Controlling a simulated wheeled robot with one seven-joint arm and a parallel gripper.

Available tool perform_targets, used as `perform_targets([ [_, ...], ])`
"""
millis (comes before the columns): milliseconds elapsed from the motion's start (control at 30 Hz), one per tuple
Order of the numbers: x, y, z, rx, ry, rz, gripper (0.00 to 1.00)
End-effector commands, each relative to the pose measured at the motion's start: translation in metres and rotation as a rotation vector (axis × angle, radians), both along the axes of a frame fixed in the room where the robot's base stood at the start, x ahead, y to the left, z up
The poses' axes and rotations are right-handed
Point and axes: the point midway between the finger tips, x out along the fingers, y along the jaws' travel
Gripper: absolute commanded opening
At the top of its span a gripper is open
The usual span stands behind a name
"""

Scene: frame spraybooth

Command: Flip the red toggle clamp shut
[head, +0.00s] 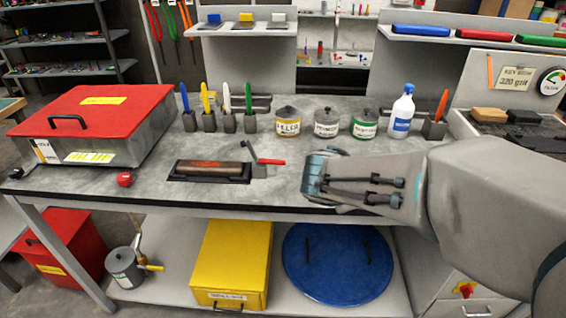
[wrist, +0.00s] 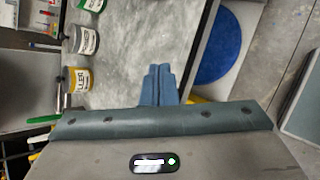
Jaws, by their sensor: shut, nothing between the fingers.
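The toggle clamp (head: 257,157) stands on the bench beside a dark fixture that holds a brown block. Its red-tipped handle (head: 271,162) sticks out to the right, low over the bench. My gripper (head: 316,176) is to the right of the clamp, near the bench's front edge and apart from the handle. In the head view its fingers are hard to make out. In the wrist view the blue fingers (wrist: 157,84) are together, with nothing between them. The clamp does not show in the wrist view.
The brown block (head: 213,169) lies left of the clamp. A yellow-label can (head: 288,122), two more cans and a white bottle (head: 400,112) stand behind. A red-lidded box (head: 95,115) is at left, a red knob (head: 124,179) near the front edge. Bare bench separates gripper and clamp.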

Motion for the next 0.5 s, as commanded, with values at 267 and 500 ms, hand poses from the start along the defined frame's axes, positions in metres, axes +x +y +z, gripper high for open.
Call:
perform_targets([
  [267, 0.053, 0.098, -0.029, -0.492, 0.003, 0.663, 0.0],
  [500, 0.062, 0.144, -0.041, -0.696, -0.01, 0.924, 0.0],
])
